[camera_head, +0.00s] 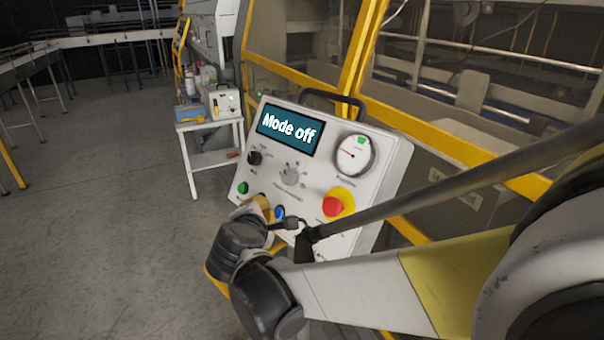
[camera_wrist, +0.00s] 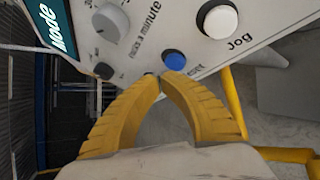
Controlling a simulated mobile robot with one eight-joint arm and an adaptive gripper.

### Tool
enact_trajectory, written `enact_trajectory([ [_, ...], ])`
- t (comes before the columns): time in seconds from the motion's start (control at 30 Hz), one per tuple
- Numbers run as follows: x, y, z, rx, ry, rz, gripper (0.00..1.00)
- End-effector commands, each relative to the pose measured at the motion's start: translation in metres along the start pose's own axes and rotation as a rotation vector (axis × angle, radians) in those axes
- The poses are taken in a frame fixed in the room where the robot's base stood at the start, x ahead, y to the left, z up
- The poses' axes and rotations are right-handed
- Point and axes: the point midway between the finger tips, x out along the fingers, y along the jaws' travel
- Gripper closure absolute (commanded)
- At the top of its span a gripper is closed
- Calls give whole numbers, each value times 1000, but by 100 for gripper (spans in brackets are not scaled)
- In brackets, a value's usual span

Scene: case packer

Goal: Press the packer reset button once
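The control panel (camera_head: 318,232) is a white sloped box with a screen (camera_head: 288,130) that reads "Mode off". A blue button (camera_head: 280,212) sits low on the panel. In the wrist view the blue button (camera_wrist: 174,60) has a partly hidden label ending in "eset". My gripper (camera_wrist: 161,76) has yellow ribbed fingers with the tips drawn together, empty, just below the blue button in the picture. I cannot tell whether the tips touch the panel. In the head view my gripper (camera_head: 265,205) is partly hidden by my wrist.
A white button (camera_wrist: 217,21) labelled "Jog" and a grey knob (camera_wrist: 110,22) are near the blue one. A red emergency stop (camera_head: 333,206) and a gauge (camera_head: 353,155) are on the right. A small white table (camera_head: 213,160) stands behind. Floor on the left is clear.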

Motion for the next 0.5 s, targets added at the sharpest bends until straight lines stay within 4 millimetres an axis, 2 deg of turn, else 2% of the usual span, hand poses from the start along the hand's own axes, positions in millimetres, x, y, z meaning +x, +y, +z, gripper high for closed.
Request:
enact_trajectory([
  [0.17,-4,3,-2,-1,1,1,100],
  [0.5,-30,17,-16,-1,2,1,100],
])
